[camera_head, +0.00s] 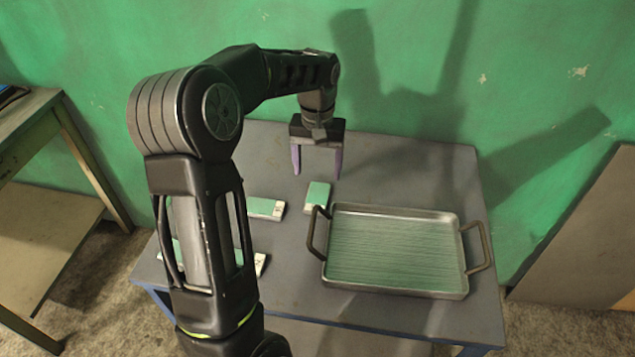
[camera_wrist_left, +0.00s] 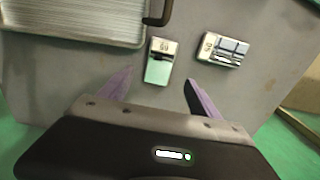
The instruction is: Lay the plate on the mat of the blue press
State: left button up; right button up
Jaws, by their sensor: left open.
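No plate, mat or blue press can be made out for certain in either view. My left gripper (camera_head: 317,174) is open and empty, pointing down over the far part of the blue-grey table. Its purple fingers also show in the left wrist view (camera_wrist_left: 159,78). A small block (camera_head: 318,195) with a pale labelled end and a greenish top lies just in front of the fingers; it also shows in the left wrist view (camera_wrist_left: 161,62), between and beyond the fingertips, apparently not gripped. My right gripper is out of view.
A metal tray (camera_head: 462,222) with two side handles stands on the table (camera_head: 430,165) at right. Another labelled block (camera_head: 266,208) lies left of the first; it shows ridged in the left wrist view (camera_wrist_left: 226,49). My left arm hides the table's left part. A bench (camera_head: 30,115) stands at left.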

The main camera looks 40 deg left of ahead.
pick_arm(q)
jog(key=shift+r, duration=1.8)
jog(key=shift+o, duration=0.5)
